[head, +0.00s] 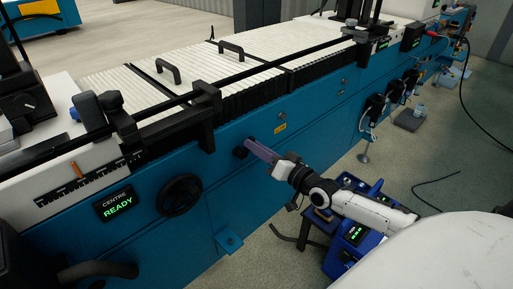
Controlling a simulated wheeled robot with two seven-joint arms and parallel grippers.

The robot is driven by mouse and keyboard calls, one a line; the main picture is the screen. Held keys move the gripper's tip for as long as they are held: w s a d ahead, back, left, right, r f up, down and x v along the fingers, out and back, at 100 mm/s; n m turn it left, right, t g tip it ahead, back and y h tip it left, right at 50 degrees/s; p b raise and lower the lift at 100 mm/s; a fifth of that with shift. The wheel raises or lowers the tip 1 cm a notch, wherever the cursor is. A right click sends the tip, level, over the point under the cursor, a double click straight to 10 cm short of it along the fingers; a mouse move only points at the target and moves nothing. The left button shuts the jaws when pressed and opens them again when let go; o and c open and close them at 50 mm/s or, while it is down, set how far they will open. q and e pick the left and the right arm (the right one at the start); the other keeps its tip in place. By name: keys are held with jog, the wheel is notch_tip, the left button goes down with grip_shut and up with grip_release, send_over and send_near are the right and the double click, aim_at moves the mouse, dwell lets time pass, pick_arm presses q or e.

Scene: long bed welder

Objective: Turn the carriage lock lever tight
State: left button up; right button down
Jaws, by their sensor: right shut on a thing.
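The carriage lock lever shows as a dark fitting (240,152) on the blue front panel of the welder. It lies to the right of and above the black handwheel. My right gripper (264,154) reaches in from the lower right and is shut at the lever. A pale purple length runs between the dark fitting and my white wrist; I cannot tell which part of it is finger and which is lever. The exact contact is too small to make out. My left gripper is not in view.
The black handwheel (180,195) stands out from the panel to the left. A display (115,204) reads "CENTRE READY". Ribbed white covers with black handles (168,70) lie on top. A bracket (229,240) juts out low down.

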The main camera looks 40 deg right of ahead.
jog(key=c, duration=1.6)
grip_release()
jog(key=shift+c, duration=0.2)
jog(key=shift+s, duration=0.1)
jog(key=s+p, duration=0.2)
jog(key=s, duration=0.8)
jog(key=shift+d, duration=0.4)
